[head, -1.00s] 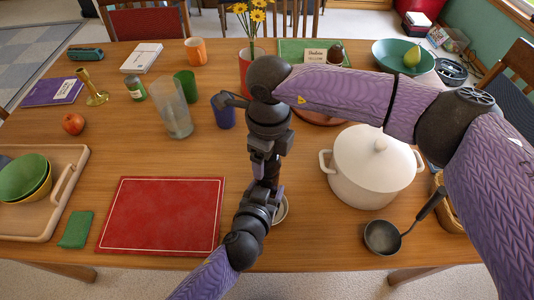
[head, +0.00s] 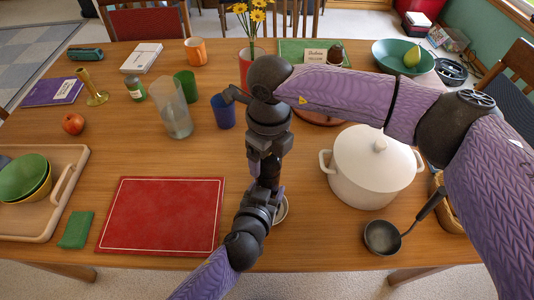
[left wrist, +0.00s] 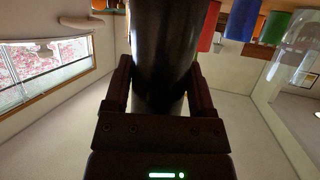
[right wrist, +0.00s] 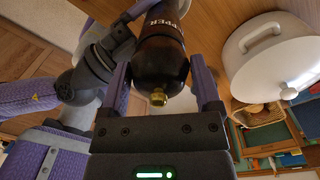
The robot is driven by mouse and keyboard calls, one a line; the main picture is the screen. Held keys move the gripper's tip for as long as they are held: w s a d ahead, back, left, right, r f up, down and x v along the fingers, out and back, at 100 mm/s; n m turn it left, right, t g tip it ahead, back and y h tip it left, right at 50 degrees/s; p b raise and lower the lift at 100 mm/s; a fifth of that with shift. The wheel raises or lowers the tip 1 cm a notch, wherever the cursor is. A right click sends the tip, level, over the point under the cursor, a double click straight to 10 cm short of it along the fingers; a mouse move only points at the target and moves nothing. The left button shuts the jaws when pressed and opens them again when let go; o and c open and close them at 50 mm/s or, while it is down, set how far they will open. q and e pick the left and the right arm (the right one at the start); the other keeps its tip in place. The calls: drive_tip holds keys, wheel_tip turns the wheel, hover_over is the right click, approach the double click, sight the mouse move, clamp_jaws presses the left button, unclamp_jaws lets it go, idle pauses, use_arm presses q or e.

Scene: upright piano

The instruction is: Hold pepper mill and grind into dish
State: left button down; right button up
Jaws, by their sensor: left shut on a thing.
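The pepper mill is a dark glossy cylinder (left wrist: 165,45) between the fingers of my left gripper (left wrist: 160,85), which is shut on it. In the right wrist view its dark top (right wrist: 161,62) shows "PEPPER" lettering and a brass knob (right wrist: 158,97). My right gripper (right wrist: 161,85) has its fingers on both sides of that top; whether they press on it is unclear. In the head view the right hand (head: 266,150) is above the left hand (head: 262,200), and the mill is mostly hidden. A small pale dish (head: 283,210) shows partly behind the left gripper.
A white lidded pot (head: 370,170) and a ladle (head: 383,237) stand to the right. A red board (head: 163,215) lies to the left. A blue cup (head: 222,112), a glass pitcher (head: 175,110) and a flower vase (head: 246,65) stand behind.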

drive_tip(key=shift+o, duration=1)
use_arm(q)
drive_tip(key=shift+a, duration=0.1)
use_arm(e)
wheel_tip(320, 180, up, 12)
drive_tip(key=shift+w+d, duration=0.15)
drive_tip(key=shift+d, duration=0.05)
